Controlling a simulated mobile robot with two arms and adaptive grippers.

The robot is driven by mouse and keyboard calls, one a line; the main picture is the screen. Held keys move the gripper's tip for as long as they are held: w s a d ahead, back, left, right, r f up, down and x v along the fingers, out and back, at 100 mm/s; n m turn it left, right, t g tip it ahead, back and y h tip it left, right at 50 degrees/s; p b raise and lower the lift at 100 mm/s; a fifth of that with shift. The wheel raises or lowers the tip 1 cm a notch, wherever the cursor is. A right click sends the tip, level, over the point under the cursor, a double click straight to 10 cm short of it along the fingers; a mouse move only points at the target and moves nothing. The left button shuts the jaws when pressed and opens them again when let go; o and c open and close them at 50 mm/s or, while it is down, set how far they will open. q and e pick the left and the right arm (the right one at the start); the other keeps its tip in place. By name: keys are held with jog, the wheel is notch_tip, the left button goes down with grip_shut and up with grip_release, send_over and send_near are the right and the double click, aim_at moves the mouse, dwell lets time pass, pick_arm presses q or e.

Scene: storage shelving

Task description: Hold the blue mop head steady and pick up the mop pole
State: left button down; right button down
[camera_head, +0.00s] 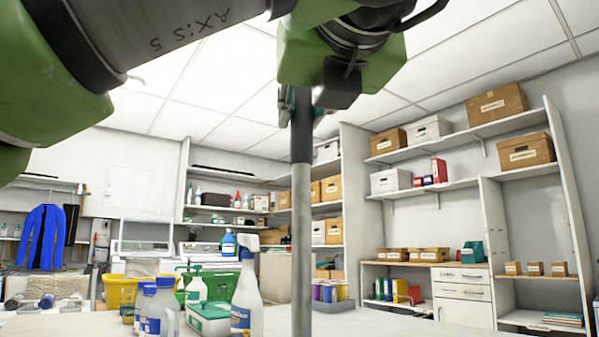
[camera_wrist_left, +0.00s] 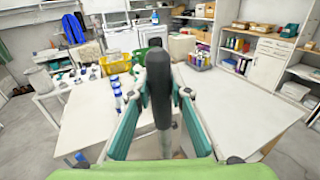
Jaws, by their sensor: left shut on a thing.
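The mop pole (camera_head: 302,230) is a grey, upright pole with a darker upper section, standing in the middle of the head view. My left gripper (camera_head: 300,105) is shut on its upper part, high in the picture. In the left wrist view the dark pole (camera_wrist_left: 159,80) rises between the two teal fingers of my left gripper (camera_wrist_left: 165,98). The pole's lower end is cut off in the head view. I cannot make out the blue mop head in either view. My right gripper is not in view.
A white table (camera_wrist_left: 240,112) lies around the pole. Bottles (camera_head: 246,300), a green basket (camera_head: 222,286) and a yellow basket (camera_head: 120,292) stand left of the pole. Shelving (camera_head: 490,240) with boxes lines the right wall. A blue jacket (camera_head: 42,238) hangs at the far left.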

pick_arm(q)
jog(key=shift+r, duration=0.75)
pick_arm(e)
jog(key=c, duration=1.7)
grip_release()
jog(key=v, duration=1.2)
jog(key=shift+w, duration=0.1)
